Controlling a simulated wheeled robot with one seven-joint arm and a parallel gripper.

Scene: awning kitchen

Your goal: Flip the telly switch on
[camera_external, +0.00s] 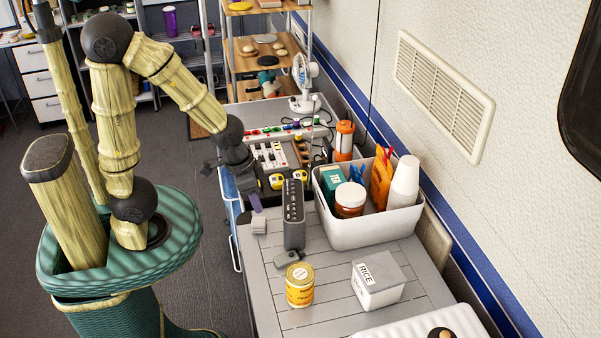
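A panel of white switches or sliders (268,155) lies on the counter at the centre, just right of my wrist. Behind it is a strip with small coloured pieces (285,131). The labels are too small to read, so I cannot tell which switch is the telly's or how it is set. My gripper (254,198) points down at the counter's left edge, in front of and left of the panel. It looks dark with a purplish tip. Its fingers are too small and overlapped to show whether they are open. I see nothing clearly held.
A grey upright block with buttons (293,215) stands close right of my gripper. A white bin (372,229) holds jars, cups and an orange item. A yellow can (299,285) and a rice box (377,280) stand in front. A white fan (305,82) stands behind the panel.

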